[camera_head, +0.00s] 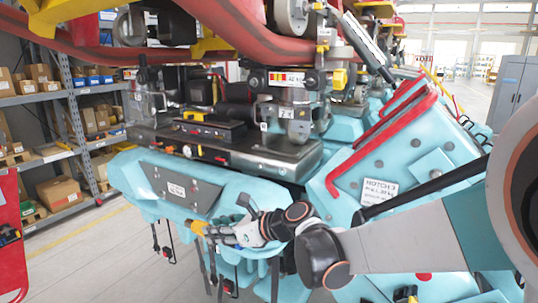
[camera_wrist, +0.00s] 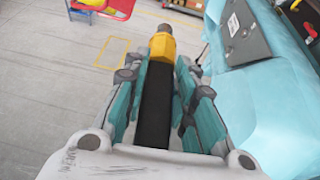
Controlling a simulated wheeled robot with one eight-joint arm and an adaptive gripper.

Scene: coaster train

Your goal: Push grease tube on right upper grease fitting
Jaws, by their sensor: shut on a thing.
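My gripper (camera_wrist: 158,80) is shut on the grease tube (camera_wrist: 155,105). The tube has a black body, a yellow collar and a grey tip that sticks out beyond the fingers. In the camera_head view my gripper (camera_head: 222,234) is in front of the teal coaster car (camera_head: 135,172), low at its near end. The yellow part of the tube (camera_head: 198,227) points left there. The wrist view shows the tip over open floor, with the car's teal side to its right and apart from it. I cannot make out the right upper grease fitting in either view.
Black straps with clips (camera_head: 165,245) hang below the car. Red bars (camera_head: 375,140) and the red track (camera_head: 235,30) are above and behind. Shelves with boxes (camera_head: 60,110) stand at the left, beside a red cart (camera_head: 10,225). The floor at left is clear.

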